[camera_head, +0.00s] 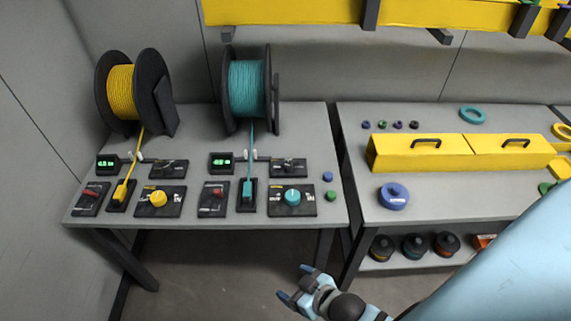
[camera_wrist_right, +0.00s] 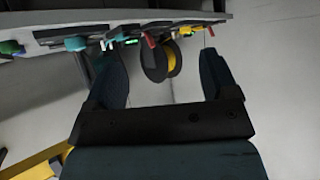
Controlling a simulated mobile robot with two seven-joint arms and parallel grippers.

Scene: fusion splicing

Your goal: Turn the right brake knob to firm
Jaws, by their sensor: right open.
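The right station has a teal round knob (camera_head: 292,197) on a black panel at the bench's front edge. Behind it is a smaller black panel with a grey control (camera_head: 289,167). The labels are too small to tell which one is the brake. In the right wrist view the teal knob (camera_wrist_right: 75,43) shows at the upper left. My right gripper (camera_head: 296,282) is open and empty, in front of the bench and apart from both controls. Its two spread fingers show in the wrist view (camera_wrist_right: 162,72). My left gripper is not in view.
Teal (camera_head: 247,88) and yellow (camera_head: 121,92) spools stand at the back of the bench. A teal lever (camera_head: 248,188) and red switch (camera_head: 217,194) sit left of the teal knob. Small blue and green buttons (camera_head: 330,195) are to its right. The floor before the bench is clear.

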